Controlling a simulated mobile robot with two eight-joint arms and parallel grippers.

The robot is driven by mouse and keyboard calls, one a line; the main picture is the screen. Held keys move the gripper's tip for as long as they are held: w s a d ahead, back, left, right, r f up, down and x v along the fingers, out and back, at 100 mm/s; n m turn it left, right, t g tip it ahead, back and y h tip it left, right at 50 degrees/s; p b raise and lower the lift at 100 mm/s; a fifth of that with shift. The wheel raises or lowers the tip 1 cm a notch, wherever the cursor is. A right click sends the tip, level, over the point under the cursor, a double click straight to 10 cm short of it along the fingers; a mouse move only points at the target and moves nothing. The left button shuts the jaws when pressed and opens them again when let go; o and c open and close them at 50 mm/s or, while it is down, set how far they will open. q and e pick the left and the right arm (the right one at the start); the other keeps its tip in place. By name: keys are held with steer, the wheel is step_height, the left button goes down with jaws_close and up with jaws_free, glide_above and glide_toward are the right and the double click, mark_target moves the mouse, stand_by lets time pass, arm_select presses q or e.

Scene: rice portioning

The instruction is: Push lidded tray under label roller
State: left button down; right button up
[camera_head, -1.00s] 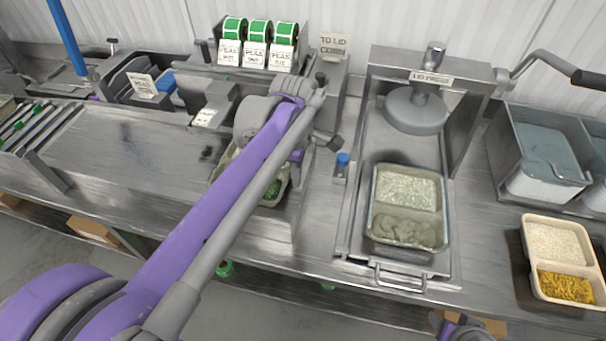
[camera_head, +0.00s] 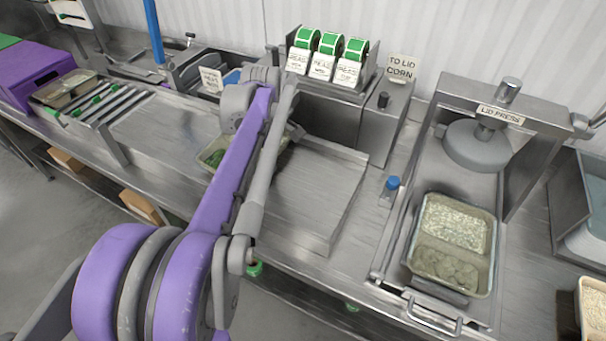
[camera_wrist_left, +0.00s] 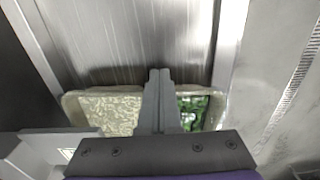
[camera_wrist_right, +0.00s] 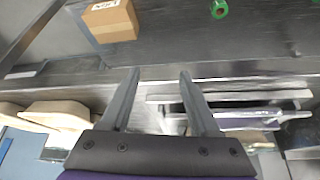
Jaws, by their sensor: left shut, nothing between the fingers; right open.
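A lidded tray (camera_head: 213,157) with rice and green peas sits on the steel surface, partly hidden behind my left arm in the head view. The left wrist view shows its rice side (camera_wrist_left: 108,112) and its peas side (camera_wrist_left: 200,104). My left gripper (camera_wrist_left: 159,75) is shut and empty; its fingers cross in front of the tray's middle, and contact is unclear. In the head view my left arm hides its fingers. Green label rolls (camera_head: 329,43) stand on the labelling station behind; the roller itself cannot be made out. My right gripper (camera_wrist_right: 159,74) is open and empty, pointing toward the floor area.
The steel slide (camera_head: 315,190) right of my left arm is bare. The lid press (camera_head: 478,145) stands at right with another filled tray (camera_head: 452,240) before it. A rack of rollers (camera_head: 105,100) and a purple crate (camera_head: 40,78) are at far left.

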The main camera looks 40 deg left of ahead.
arm_select(q)
steer(key=s+a, duration=0.1)
steer(key=a, duration=0.6)
steer(key=s+a, duration=0.2)
steer(key=a, duration=0.5)
steer(key=s+a+p, duration=0.1)
steer(key=s+a, duration=0.1)
steer(key=a, duration=0.5)
steer(key=shift+a, duration=0.35)
steer(key=shift+s, duration=0.1)
arm_select(e)
steer(key=shift+w+r, duration=0.25)
steer(key=shift+r, duration=0.4)
arm_select(q)
steer(key=shift+d, duration=0.15)
